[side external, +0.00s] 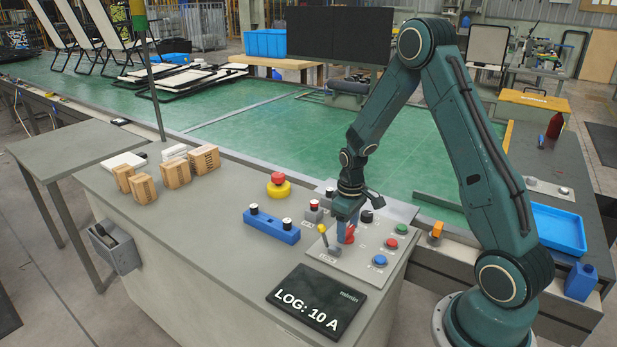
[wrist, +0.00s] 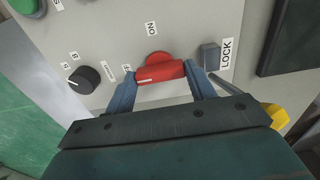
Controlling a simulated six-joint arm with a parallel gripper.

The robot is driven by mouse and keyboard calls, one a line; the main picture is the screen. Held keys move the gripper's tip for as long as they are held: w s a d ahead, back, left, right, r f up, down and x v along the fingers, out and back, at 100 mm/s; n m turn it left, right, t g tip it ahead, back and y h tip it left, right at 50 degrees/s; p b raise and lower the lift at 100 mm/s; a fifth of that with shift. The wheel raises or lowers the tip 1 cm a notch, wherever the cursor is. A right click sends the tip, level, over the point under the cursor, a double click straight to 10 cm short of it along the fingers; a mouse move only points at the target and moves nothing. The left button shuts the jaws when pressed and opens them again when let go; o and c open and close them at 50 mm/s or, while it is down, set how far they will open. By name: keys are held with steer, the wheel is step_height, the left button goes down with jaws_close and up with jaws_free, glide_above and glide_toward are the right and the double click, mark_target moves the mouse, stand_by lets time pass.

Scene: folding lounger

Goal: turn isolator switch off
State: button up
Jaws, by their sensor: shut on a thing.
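The isolator switch is a red rotary knob (wrist: 162,71) on a grey panel (side external: 371,262). It also shows in the side view (side external: 349,236), partly covered by my gripper. My gripper (wrist: 164,74) is shut on the knob's bar, one blue finger at each end. In the side view my gripper (side external: 345,222) points down at the panel. The bar lies roughly across the wrist picture, with a white line at its left end facing a small label that is partly hidden by the left finger. The ON label (wrist: 152,29) is above the knob.
A grey lock part by the LOCK label (wrist: 226,53) and a yellow-tipped lever (side external: 323,230) stand close beside the knob. A display (side external: 317,301) reads "LOG: 10 A".

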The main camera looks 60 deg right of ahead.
mark_target(348, 230)
stand_by(0.3)
steer(key=o, duration=1)
steer(key=shift+r, duration=0.1)
steer(key=shift+r, duration=6.85)
steer(key=shift+a+r, duration=0.1)
steer(key=s+a+r+t, duration=0.3)
steer(key=s+a+r, duration=0.4)
steer(key=a+r, duration=0.3)
steer(key=s+a+r+t, duration=0.1)
steer(key=s+a, duration=0.1)
steer(key=s, duration=0.1)
steer(key=s+a+r, duration=0.1)
steer(key=s+a, duration=0.2)
steer(key=s, duration=0.1)
steer(key=s+a+r+t, duration=0.1)
steer(key=s+a, duration=0.1)
steer(key=s, duration=0.2)
steer(key=shift+s+a+t, duration=0.1)
steer(key=shift+a+t, duration=0.05)
steer(key=shift+t, duration=0.15)
